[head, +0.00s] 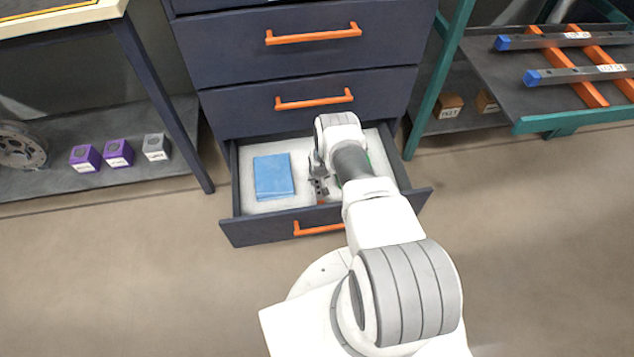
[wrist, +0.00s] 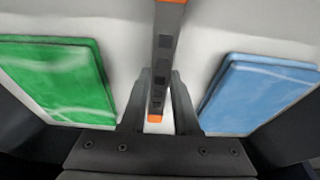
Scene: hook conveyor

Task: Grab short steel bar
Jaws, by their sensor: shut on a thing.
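The short steel bar (wrist: 162,58) is dark grey with orange ends. In the wrist view it runs from the top edge down between the two fingers. My gripper (wrist: 160,82) is shut on it, one finger on each side. In the head view my gripper (head: 318,180) is down in the open bottom drawer (head: 268,229). There the bar is mostly hidden by my arm and gripper. I cannot tell whether the bar still touches the drawer's pale lining.
A blue packet (head: 273,176) lies left in the drawer. A green packet (wrist: 58,80) lies on the bar's other side, mostly hidden by my arm in the head view. Shelves with purple boxes (head: 118,153) stand left; a rack with blue-tipped bars (head: 575,75) stands right.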

